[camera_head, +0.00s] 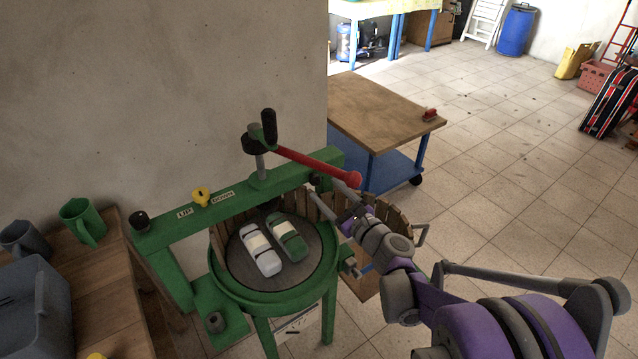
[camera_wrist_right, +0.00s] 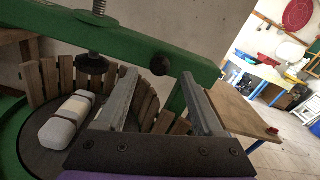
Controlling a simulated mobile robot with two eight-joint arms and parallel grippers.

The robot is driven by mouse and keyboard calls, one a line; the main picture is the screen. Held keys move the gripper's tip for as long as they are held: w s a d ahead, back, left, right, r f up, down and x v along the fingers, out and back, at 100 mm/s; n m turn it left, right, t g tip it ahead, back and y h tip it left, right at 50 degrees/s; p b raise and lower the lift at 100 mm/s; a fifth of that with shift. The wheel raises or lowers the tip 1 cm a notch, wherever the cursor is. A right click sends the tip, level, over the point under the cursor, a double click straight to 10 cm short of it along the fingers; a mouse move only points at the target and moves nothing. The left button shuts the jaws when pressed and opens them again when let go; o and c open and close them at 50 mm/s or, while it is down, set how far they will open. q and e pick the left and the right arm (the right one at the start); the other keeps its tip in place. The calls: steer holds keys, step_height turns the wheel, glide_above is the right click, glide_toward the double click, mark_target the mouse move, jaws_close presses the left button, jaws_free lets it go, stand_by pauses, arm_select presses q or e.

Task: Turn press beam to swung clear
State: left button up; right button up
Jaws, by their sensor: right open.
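A black knob (camera_wrist_right: 160,65) sits on the beam's side. My right gripper (camera_head: 327,195) is by the beam's right end. In the wrist view its two fingers (camera_wrist_right: 159,75) are apart, and the knob shows beyond and between their tips. Nothing is held; contact with the knob cannot be told. My left gripper is not in view.
A wooden-topped cart (camera_head: 378,108) stands behind right. A bench with a green jug (camera_head: 83,221) is at left.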

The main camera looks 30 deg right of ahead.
mark_target(318, 182)
steer(key=shift+w+a, duration=0.2)
steer(key=shift+w, duration=2)
steer(key=shift+c, duration=0.3)
jaws_close()
